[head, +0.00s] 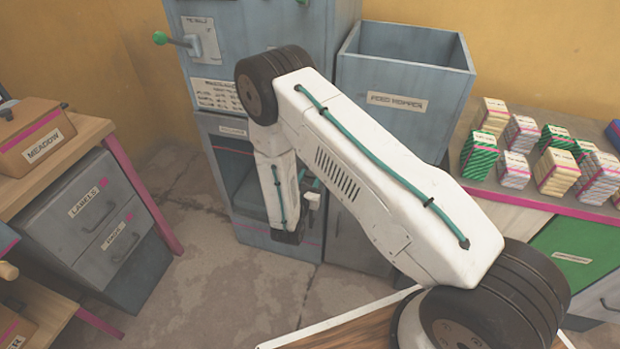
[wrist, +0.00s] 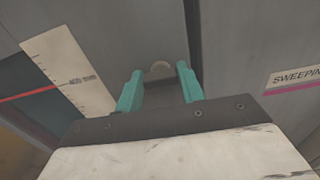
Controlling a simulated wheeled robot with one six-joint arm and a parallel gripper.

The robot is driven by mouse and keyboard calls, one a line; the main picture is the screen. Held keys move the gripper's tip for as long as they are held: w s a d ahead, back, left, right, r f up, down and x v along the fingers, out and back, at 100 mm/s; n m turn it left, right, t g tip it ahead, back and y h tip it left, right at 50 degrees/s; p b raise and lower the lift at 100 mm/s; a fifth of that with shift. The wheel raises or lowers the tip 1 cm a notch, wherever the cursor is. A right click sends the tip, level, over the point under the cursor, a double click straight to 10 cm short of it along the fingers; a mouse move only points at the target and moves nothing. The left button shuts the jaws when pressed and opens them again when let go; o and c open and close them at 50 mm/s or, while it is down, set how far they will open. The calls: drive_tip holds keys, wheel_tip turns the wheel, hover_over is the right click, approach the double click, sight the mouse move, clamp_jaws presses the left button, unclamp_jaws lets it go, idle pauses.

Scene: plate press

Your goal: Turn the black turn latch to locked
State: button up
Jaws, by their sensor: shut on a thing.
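My gripper (wrist: 158,90) shows in the wrist view with its two teal fingers reaching toward a grey panel. A dark latch (wrist: 159,74) with a pale rounded top sits between the fingertips, and the gripper is shut on it. Much of the latch is hidden by the fingers, and its exact turn angle is hard to tell. In the head view my arm covers the latch and most of the gripper, low at the front of the blue-grey press cabinet (head: 230,128).
A label reading "SWEEPIN" (wrist: 296,75) is right of the gripper. A pale marked strip (wrist: 68,70) is on the left. An open grey bin (head: 405,75) stands right of the cabinet. Drawers (head: 85,210) stand left. Stacked boxes (head: 555,160) sit on the right table. Floor between is clear.

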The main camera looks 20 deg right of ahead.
drive_tip(key=m, duration=0.4)
drive_tip(key=shift+s+d+f+m, duration=0.1)
drive_tip(key=shift+s+d+m, duration=0.05)
drive_tip(key=shift+m, duration=0.25)
drive_tip(key=m, duration=0.4)
drive_tip(key=shift+d+m, duration=0.1)
drive_tip(key=shift+m, duration=0.2)
drive_tip(key=m, duration=0.4)
drive_tip(key=shift+s+f, duration=0.1)
drive_tip(key=shift+f, duration=0.05)
drive_tip(key=shift+f+m, duration=0.1)
drive_tip(key=shift+m, duration=2)
drive_tip(key=o, duration=1)
